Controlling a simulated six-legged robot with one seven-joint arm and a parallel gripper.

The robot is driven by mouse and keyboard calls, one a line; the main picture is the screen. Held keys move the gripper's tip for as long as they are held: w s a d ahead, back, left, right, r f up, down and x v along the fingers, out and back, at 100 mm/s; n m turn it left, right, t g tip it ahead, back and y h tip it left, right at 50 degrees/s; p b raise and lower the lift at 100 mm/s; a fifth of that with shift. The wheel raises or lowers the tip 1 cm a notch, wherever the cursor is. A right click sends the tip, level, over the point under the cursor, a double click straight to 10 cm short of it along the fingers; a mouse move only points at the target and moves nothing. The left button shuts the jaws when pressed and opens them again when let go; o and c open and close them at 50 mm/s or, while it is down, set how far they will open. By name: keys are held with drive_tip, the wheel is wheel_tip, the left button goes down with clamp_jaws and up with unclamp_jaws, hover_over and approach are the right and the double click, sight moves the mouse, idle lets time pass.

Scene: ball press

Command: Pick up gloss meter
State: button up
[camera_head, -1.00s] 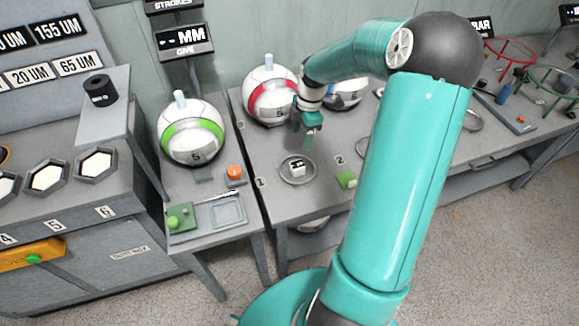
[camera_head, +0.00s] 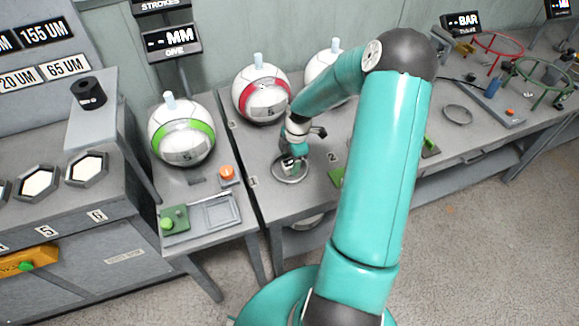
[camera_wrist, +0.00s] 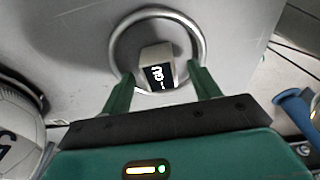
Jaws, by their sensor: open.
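The gloss meter looks to be the small pale block (camera_wrist: 152,54) with a dark display, standing inside a round metal ring (camera_wrist: 113,48) in the wrist view. In the head view the ring (camera_head: 276,178) lies on the bench by label 1, and my gripper mostly covers the block. My gripper (camera_wrist: 163,84) is open, with one green finger on each side of the block's near end. Whether the fingers touch it cannot be told.
Balls with green (camera_head: 182,136) and red (camera_head: 261,94) bands stand to the left and behind. A green block (camera_head: 336,176) lies right of the ring by label 2. An orange button (camera_head: 226,173) and a tray (camera_head: 222,210) are on the left bench.

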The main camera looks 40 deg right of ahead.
drive_tip(key=shift+w+a+f, duration=0.1)
drive_tip(key=shift+a+f, duration=0.1)
drive_tip(key=shift+f, duration=0.75)
drive_tip(key=c, duration=1.1)
drive_tip(key=shift+r, duration=0.1)
